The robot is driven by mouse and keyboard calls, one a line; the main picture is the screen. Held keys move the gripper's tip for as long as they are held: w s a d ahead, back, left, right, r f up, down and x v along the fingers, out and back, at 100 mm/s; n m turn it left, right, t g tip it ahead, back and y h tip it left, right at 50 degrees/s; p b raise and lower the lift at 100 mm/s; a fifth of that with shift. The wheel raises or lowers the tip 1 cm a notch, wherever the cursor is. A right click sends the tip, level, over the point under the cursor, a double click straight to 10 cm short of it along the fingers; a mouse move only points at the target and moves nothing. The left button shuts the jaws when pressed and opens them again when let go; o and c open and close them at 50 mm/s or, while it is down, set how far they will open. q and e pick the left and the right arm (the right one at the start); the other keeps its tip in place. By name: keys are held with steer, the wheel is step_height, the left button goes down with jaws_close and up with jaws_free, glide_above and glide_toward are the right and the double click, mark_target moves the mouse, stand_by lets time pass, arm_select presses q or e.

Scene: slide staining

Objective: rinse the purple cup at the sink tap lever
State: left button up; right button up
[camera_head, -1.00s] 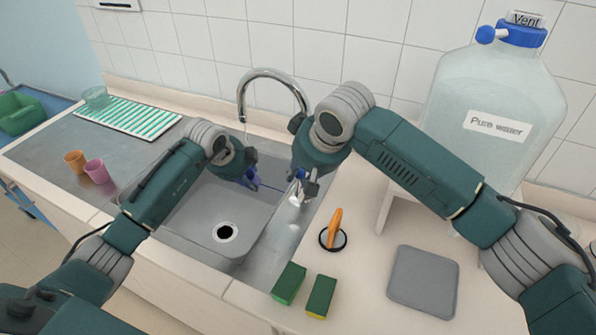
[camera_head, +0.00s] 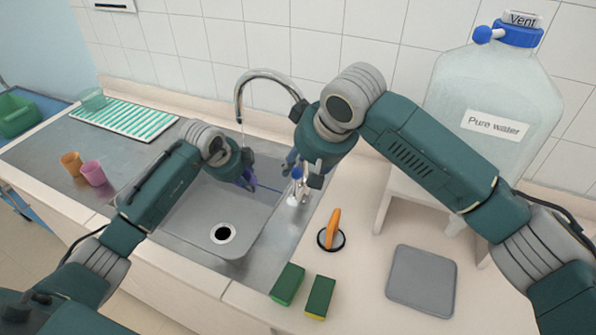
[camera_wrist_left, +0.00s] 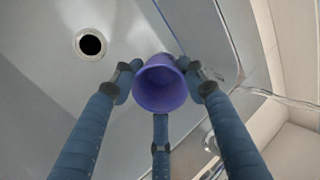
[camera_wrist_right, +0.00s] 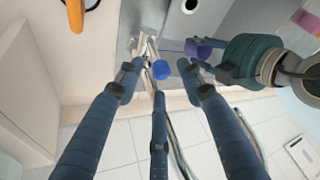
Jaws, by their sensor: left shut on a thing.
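The purple cup (camera_wrist_left: 160,84) is between the fingers of my left gripper (camera_wrist_left: 160,76), which is shut on it over the sink basin. In the head view the cup (camera_head: 247,182) shows partly, below the tap spout (camera_head: 240,92), with my left gripper (camera_head: 242,172) covering part of it. The tap lever has a blue knob (camera_wrist_right: 160,69), also seen in the head view (camera_head: 297,172). My right gripper (camera_wrist_right: 162,70) is open, with its fingers spread around the knob. I cannot tell whether they touch it. A thin streak hangs below the spout, perhaps water.
The sink basin (camera_head: 205,212) has a drain (camera_head: 222,233). An orange cup (camera_head: 70,164) and a pink cup (camera_head: 93,173) stand on the left counter. Sponges (camera_head: 288,284), an orange-handled tool (camera_head: 333,230), a grey pad (camera_head: 420,281) and a water jug (camera_head: 495,110) are right.

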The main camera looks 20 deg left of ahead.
steer(key=v, duration=0.8)
steer(key=shift+c, duration=0.5)
steer(key=shift+a+f, duration=0.1)
steer(key=shift+f, duration=0.05)
steer(key=c, duration=0.4)
steer(key=s+a+f+g+y, duration=0.1)
steer(key=y, duration=0.1)
steer(key=s+a+f+m+y, duration=0.1)
steer(key=s+a+f+y, duration=0.1)
steer(key=s+a+f+g+y, duration=0.1)
steer(key=f+y, duration=0.1)
steer(key=shift+s+a+f+g, duration=0.1)
steer(key=shift+s+a+g, duration=0.2)
steer(key=shift+s, duration=0.1)
jaws_close()
steer(key=w+d+f+m+t+y, duration=0.1)
steer(key=d+f+m+t+y, duration=0.15)
steer(key=d+m+t, duration=0.45)
steer(key=d+f+m+t+y, duration=0.1)
steer(key=d+f+m+t, duration=0.25)
steer(key=d+m, duration=0.5)
steer(key=s+a+x, duration=0.1)
steer(key=x, duration=1.1)
steer(key=shift+r+t, duration=0.35)
steer(key=shift+r, duration=0.05)
